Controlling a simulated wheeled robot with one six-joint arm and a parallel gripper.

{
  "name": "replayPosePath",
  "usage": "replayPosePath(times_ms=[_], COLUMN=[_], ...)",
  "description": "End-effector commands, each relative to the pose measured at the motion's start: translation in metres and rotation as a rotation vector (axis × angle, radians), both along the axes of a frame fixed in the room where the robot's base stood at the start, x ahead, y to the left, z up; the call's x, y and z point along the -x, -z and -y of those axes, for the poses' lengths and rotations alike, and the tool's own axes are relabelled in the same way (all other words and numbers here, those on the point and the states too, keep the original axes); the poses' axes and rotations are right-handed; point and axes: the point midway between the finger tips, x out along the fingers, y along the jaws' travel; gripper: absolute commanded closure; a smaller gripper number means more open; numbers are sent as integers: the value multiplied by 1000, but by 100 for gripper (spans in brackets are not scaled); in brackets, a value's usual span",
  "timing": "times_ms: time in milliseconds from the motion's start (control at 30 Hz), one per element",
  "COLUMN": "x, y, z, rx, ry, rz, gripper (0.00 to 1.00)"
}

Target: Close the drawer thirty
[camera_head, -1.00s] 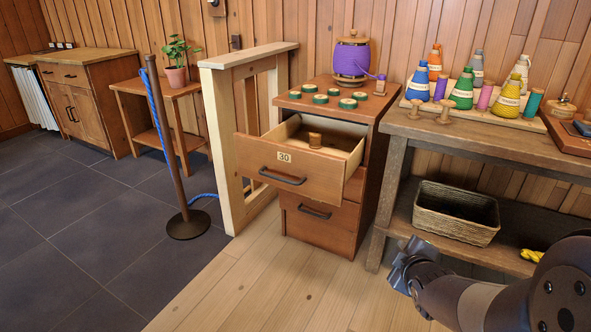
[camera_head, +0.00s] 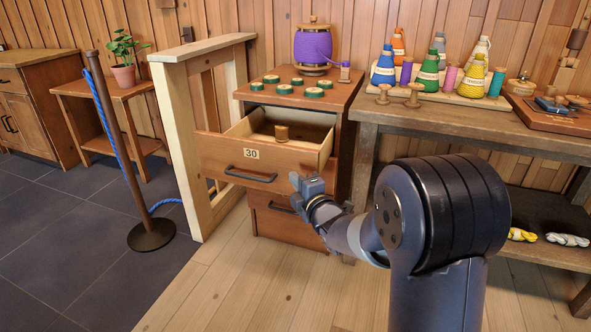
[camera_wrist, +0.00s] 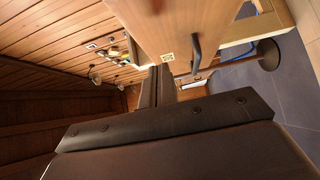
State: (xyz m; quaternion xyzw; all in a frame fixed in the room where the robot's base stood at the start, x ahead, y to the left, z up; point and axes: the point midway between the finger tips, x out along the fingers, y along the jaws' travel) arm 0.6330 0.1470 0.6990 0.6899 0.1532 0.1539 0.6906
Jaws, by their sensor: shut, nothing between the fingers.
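The drawer labelled 30 (camera_head: 225,172) is the upper drawer of a wooden cabinet (camera_head: 345,95) and stands pulled out. My gripper (camera_head: 298,182) is shut and empty, just in front of the right end of the drawer front. In the wrist view my gripper (camera_wrist: 159,78) points toward the drawer front (camera_wrist: 160,25), with the label and handle (camera_wrist: 196,52) just beyond the fingertips. Whether the fingers touch the wood I cannot tell.
A lower drawer (camera_head: 275,220) is shut beneath. A purple-wound spool (camera_head: 313,47) and several green discs stand on the cabinet top. A wooden railing (camera_head: 180,140) stands left, with a rope post (camera_head: 115,150) beyond. A workbench (camera_head: 460,115) with cones stands right.

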Motion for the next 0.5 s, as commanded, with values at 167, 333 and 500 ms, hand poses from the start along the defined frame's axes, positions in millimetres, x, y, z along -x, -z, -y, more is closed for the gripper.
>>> replayPosePath(times_ms=[167, 333, 500], x=[-28, -52, -64], y=[2, 2, 1], z=[-14, -5, -2], rx=[0, -1, 0], ry=[-1, 3, 2], rz=[1, 0, -1], gripper=[100, 100, 100])
